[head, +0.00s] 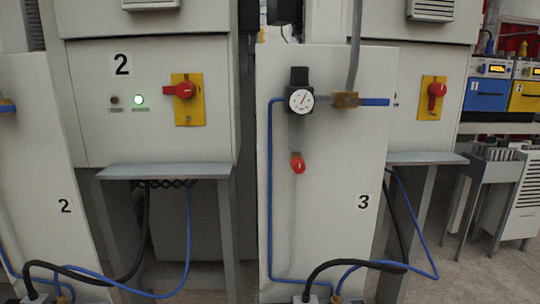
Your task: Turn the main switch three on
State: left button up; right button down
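The main switch three is taken to be the red rotary switch (437,90) on a yellow plate (430,112), on the cabinet face behind the panel marked 3 (363,202). Its red handle points downward. The left part of that cabinet face, where a number or lamps might be, is hidden by the panel. Neither of my grippers is in view.
Cabinet 2 has a similar red switch (182,91) with its handle level and a lit green lamp (138,100). Panel 3 carries a pressure gauge (301,99) and a blue-handled valve (374,102). A grey shelf (428,159) juts out below switch three. Hoses loop near the floor.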

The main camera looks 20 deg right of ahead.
aim_at(434, 89)
jog(key=z, duration=1.5)
